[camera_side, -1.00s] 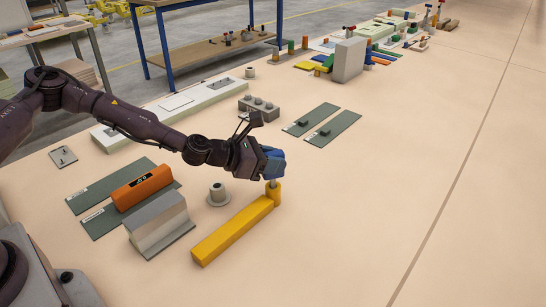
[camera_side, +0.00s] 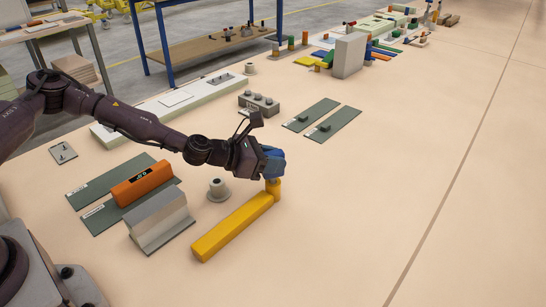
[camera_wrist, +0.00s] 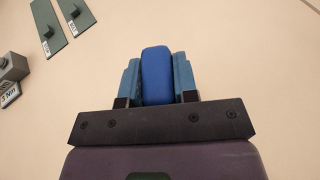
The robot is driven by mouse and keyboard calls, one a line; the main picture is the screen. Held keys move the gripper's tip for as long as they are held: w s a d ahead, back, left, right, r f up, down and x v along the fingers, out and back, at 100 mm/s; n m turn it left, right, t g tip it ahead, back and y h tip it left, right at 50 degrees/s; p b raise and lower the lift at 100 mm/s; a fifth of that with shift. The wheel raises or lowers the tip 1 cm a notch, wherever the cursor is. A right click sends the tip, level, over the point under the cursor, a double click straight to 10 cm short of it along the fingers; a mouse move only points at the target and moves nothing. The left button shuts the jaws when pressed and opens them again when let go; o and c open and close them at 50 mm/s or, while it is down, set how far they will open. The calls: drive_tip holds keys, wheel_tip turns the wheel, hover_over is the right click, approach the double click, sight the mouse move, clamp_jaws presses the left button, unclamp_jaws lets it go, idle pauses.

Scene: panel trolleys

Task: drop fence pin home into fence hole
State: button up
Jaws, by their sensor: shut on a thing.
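My gripper (camera_side: 272,165) is shut on the blue head of the fence pin (camera_wrist: 156,75), which sits between both fingers in the wrist view. In the side view the gripper is right above the raised end of the yellow fence (camera_side: 232,229). Only a very short bit of the pin's grey shank shows between the blue head and the yellow round boss (camera_side: 273,187). The fence hole itself is hidden under the gripper and pin. I cannot tell how deep the pin sits.
A grey flanged post (camera_side: 217,188) stands left of the fence. A grey angled block (camera_side: 160,222) and an orange block (camera_side: 143,185) are further left. Two green plates (camera_side: 330,124) lie behind. The table to the right is clear.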

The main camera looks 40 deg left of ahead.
drive_tip(key=shift+f, duration=0.85)
drive_tip(key=o, duration=1)
drive_tip(key=shift+o, duration=0.2)
drive_tip(key=shift+s, duration=0.1)
drive_tip(key=v, duration=0.7)
drive_tip(key=shift+s+a, duration=0.25)
drive_tip(key=shift+s, duration=0.05)
drive_tip(key=shift+r, duration=0.1)
